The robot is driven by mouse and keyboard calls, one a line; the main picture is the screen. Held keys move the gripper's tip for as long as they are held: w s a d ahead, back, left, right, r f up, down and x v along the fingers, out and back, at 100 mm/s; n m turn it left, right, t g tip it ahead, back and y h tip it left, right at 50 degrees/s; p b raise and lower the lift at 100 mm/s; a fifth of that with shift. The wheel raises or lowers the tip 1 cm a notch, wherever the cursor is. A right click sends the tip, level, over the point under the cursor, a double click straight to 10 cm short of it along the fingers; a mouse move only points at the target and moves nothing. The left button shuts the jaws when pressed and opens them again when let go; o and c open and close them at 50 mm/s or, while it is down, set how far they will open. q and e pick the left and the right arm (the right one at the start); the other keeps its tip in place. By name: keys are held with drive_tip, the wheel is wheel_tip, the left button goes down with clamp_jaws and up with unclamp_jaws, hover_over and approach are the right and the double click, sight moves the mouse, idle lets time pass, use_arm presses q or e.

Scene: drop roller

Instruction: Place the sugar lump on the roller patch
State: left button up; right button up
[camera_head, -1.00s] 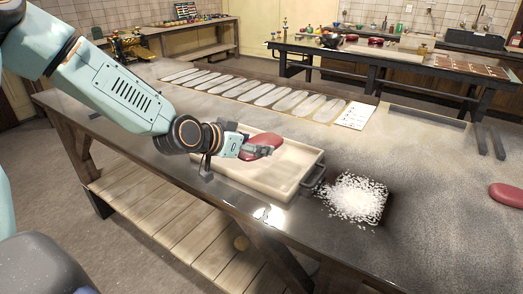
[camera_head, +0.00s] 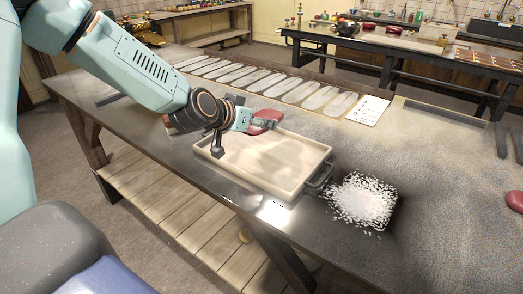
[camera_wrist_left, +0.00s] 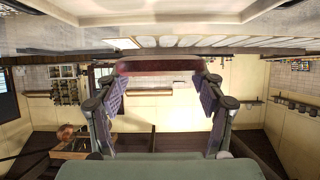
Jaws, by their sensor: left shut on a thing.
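The red, rounded sugar lump (camera_head: 266,118) is held in my left gripper (camera_head: 264,125), near the tray's far edge. In the left wrist view the lump (camera_wrist_left: 160,65) spans between the two fingers of the left gripper (camera_wrist_left: 161,82). The gripper is shut on it, and its fingers hide part of the lump in the head view. I cannot tell which surface is the roller patch. A second red lump (camera_head: 515,200) lies on the table at the right edge. My right gripper is not in view.
A shallow cream tray (camera_head: 250,165) stands below my left gripper, empty where visible. A white granule pile (camera_head: 362,202) lies right of it. A row of pale ovals (camera_head: 265,82) and a white card (camera_head: 369,110) lie behind.

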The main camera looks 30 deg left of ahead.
sight(257, 155)
use_arm(q)
wheel_tip(257, 155, down, 8)
drive_tip(key=shift+a+r+b, duration=0.15)
drive_tip(key=shift+r+b, duration=0.05)
drive_tip(key=shift+b, duration=0.95)
drive_tip(key=shift+d+f, duration=0.3)
drive_tip(key=shift+f, duration=0.2)
drive_tip(key=shift+a, duration=0.1)
drive_tip(key=shift+a, duration=0.1)
drive_tip(key=shift+f, duration=0.25)
drive_tip(key=o, duration=1.2)
drive_tip(key=shift+o, duration=0.5)
